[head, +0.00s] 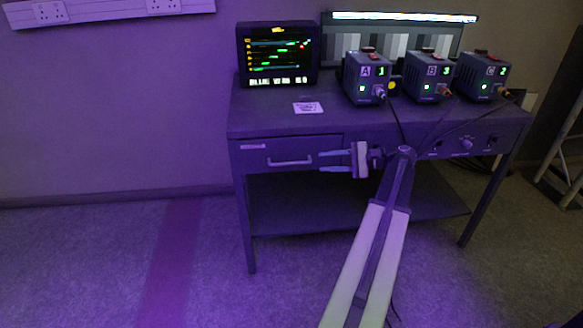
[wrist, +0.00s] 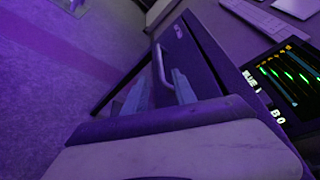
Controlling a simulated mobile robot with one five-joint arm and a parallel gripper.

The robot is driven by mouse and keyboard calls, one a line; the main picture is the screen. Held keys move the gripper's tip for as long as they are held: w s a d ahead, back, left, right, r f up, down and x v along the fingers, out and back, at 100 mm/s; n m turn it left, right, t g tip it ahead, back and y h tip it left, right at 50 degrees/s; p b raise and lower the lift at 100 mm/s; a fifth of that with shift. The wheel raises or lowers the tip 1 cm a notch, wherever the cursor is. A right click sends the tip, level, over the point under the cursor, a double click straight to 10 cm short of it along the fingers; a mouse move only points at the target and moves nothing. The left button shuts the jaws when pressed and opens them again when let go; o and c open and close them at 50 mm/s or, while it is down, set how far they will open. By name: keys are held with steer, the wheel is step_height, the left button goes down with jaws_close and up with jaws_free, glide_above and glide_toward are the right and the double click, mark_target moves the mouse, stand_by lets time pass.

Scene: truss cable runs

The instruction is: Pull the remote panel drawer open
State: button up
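The drawer (head: 270,152) is at the front left of the dark desk, and its front looks flush with the desk, so it appears shut. Its pale bar handle (head: 290,161) runs across the front. My gripper (head: 321,161) is just right of the handle, its two bluish fingers spread and pointing left, with nothing between them. In the wrist view the handle (wrist: 161,68) shows ahead, between the lines of the two fingers of my gripper (wrist: 154,88). The handle and fingertips look close, but I cannot tell whether they touch.
On the desk (head: 250,118) stand a monitor (head: 279,55) with coloured traces, a white card (head: 308,108) and three dark boxes (head: 368,77) with cables. A wide screen (head: 400,40) stands behind. Floor (head: 110,250) in front of the desk at left is clear.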

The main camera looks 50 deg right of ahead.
mark_target(296, 163)
steer(key=b+x, duration=0.2)
steer(key=x, duration=1)
steer(key=shift+f, duration=0.1)
steer(key=shift+c, duration=0.3)
steer(key=shift+w, duration=0.1)
jaws_close()
stand_by(0.4)
